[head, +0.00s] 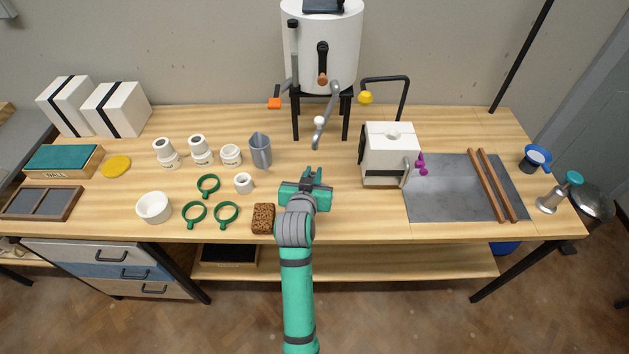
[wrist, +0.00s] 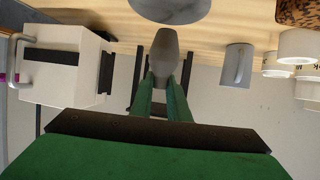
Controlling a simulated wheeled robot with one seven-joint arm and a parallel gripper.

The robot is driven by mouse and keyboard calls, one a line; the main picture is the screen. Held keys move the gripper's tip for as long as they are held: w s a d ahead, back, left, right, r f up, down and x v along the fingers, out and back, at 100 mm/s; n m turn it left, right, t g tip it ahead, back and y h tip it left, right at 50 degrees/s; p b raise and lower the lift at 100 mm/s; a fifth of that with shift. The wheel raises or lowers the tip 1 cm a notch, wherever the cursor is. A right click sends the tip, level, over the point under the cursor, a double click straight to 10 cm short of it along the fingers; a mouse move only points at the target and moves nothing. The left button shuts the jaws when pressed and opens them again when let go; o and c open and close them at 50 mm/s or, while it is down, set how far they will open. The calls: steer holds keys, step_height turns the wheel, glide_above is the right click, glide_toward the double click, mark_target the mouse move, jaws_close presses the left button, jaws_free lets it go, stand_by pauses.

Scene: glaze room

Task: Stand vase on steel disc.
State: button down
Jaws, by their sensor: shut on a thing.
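My gripper (wrist: 165,78) has its green fingers shut on a grey vase (wrist: 164,50), which shows in the wrist view with its wider part beyond the fingertips. In the head view my gripper (head: 312,181) is over the middle of the table, and the vase cannot be made out clearly there. A grey round disc (wrist: 170,9), which looks like the steel disc, lies at the top edge of the wrist view and is partly cut off. The vase appears apart from it. In the head view the disc seems hidden by my arm.
A metal pitcher (head: 260,151) and a small white cup (head: 243,183) stand left of my gripper, with a brown sponge (head: 263,218) nearer. A white box-shaped device (head: 388,155) stands right. A white cylinder on black legs (head: 322,50) is behind. Green rings (head: 227,213) lie front left.

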steer(key=shift+w+d+f, duration=0.25)
steer(key=shift+f, duration=0.1)
step_height(320, 180, down, 4)
steer(key=shift+w+r, duration=0.15)
steer(key=shift+r, duration=0.1)
steer(key=c, duration=1.6)
jaws_free()
